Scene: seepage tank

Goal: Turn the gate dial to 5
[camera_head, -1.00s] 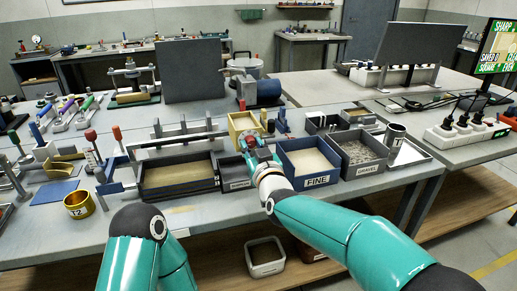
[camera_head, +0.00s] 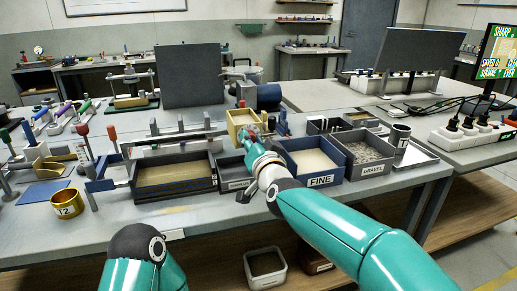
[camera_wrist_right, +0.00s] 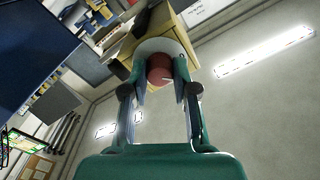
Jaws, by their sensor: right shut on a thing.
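The gate dial is a red round knob (camera_wrist_right: 160,70) with a white pointer mark, on a white disc (camera_wrist_right: 166,47) on the face of a yellow box (camera_wrist_right: 182,35). In the head view the yellow box (camera_head: 239,119) stands behind the bins, with my right gripper (camera_head: 254,137) in front of it. In the right wrist view my right gripper (camera_wrist_right: 160,75) is shut on the knob, one finger on each side. I cannot read numbers on the disc. My left arm shows at the bottom of the head view, but its gripper does not.
A FINE bin (camera_head: 311,161) and a GRAVEL bin (camera_head: 369,154) stand right of my right wrist. A sand-filled tray (camera_head: 175,176) is on the left. A brass T2 cup (camera_head: 66,204) and a grey T cup (camera_head: 399,134) stand on the bench.

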